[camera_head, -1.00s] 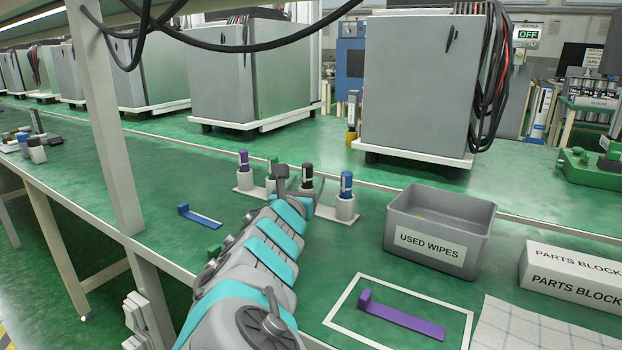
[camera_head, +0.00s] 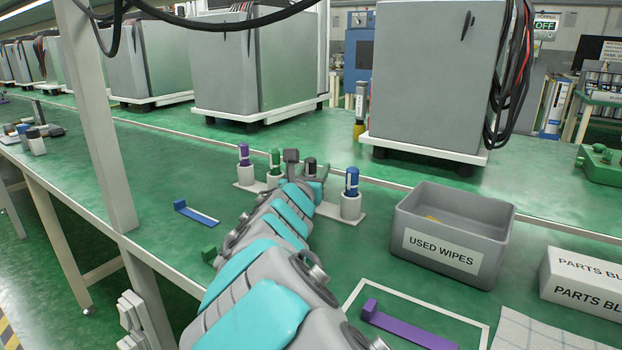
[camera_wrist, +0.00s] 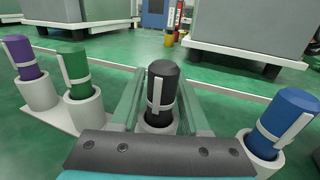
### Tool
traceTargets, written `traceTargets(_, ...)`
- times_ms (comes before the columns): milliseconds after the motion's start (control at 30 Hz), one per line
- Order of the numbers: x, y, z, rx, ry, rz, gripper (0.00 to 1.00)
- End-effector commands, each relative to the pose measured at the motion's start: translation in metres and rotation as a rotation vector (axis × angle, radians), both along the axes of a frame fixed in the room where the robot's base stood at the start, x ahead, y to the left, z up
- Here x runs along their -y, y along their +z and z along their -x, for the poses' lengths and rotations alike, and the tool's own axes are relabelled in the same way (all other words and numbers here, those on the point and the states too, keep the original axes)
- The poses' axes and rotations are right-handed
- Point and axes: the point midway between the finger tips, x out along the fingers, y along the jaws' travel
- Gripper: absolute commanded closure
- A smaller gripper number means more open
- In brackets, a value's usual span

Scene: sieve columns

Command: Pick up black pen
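The black pen (camera_head: 310,165) stands upright in a white cup of the pen rack (camera_head: 249,187). In the wrist view the black pen (camera_wrist: 163,85) is in the middle, with its dark cap and pale clip towards me. My gripper (camera_head: 307,167) is at the rack. In the wrist view my gripper (camera_wrist: 161,80) is open, with one pale green finger on each side of the pen. I cannot tell whether either finger touches it. The pen's lower end is hidden in its cup.
The purple pen (camera_wrist: 25,58) and green pen (camera_wrist: 74,70) stand to the left, the blue pen (camera_wrist: 285,120) to the right. A grey used-wipes bin (camera_head: 405,222) is right of the rack. Blue (camera_head: 196,214) and purple (camera_head: 408,326) holders lie on the green bench.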

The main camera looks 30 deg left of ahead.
Motion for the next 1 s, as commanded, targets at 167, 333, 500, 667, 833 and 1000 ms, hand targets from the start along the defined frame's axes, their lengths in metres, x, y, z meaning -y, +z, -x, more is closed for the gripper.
traceTargets(167, 0.000, 0.000, 0.000, 0.000, 0.000, 0.000, 0.76)
traceTargets(333, 0.000, 0.000, 0.000, 0.000, 0.000, 0.000, 0.95)
traceTargets(500, 0.000, 0.000, 0.000, 0.000, 0.000, 0.000, 1.00)
traceTargets(667, 0.000, 0.000, 0.000, 0.000, 0.000, 0.000, 1.00)
traceTargets(833, 0.000, 0.001, 0.000, 0.000, 0.000, 0.000, 1.00)
traceTargets(1000, 0.000, 0.018, 0.000, 0.000, 0.000, -0.002, 1.00)
